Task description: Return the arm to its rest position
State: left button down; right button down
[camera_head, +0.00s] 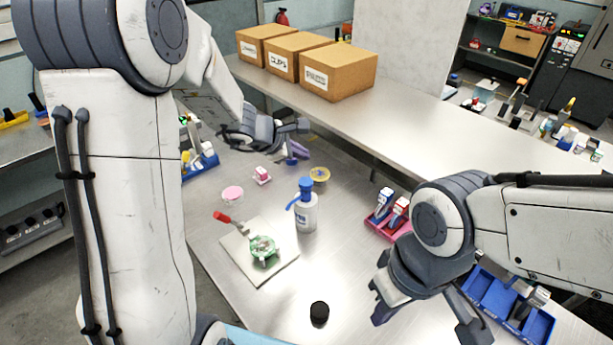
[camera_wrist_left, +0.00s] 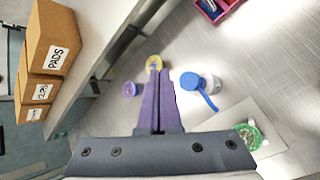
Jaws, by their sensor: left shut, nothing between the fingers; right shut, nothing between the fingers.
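My left gripper (camera_head: 292,148) hangs above the far left part of the metal table, beyond the white pump bottle (camera_head: 306,212) with its blue top. In the left wrist view its purple fingers (camera_wrist_left: 158,102) are together with nothing between them. The same bottle (camera_wrist_left: 194,83) stands apart, to their right. My right gripper (camera_head: 388,300) is over the table's front right, left of the blue tray (camera_head: 483,292). It is shut and holds nothing; its fingertips are largely hidden in the head view.
A white board (camera_head: 284,278) carries a green-rimmed dish (camera_head: 263,251). A black cap (camera_head: 319,313), a yellow tin (camera_head: 319,174) and a pink disc (camera_head: 232,193) lie nearby. A pink rack (camera_head: 383,229) stands right of centre. Three cardboard boxes (camera_head: 339,72) stand on the back bench.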

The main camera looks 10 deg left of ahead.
dwell(0.7)
pick_arm(q)
jog(key=shift+s+d, duration=0.15)
jog(key=shift+d, duration=0.2)
jog(key=s+d+f+m+g+h+b, duration=0.2)
jog(key=s+d+m+g+b, duration=0.3)
jog(key=s+d+m, duration=1.25)
jog(key=s+a+f+m+g+y, duration=0.1)
jog(key=s+a+m+y, duration=0.1)
jog(key=s+m, duration=0.3)
jog(key=s+a+f+m+g+y, duration=0.2)
jog(key=s+m, duration=0.4)
jog(key=s, duration=0.4)
jog(key=a+y, duration=0.1)
jog(key=a, duration=0.1)
jog(key=shift+s+a+b, duration=0.3)
jog(key=shift+s+b, duration=0.05)
jog(key=shift+b, duration=0.05)
jog(key=shift+f, duration=0.1)
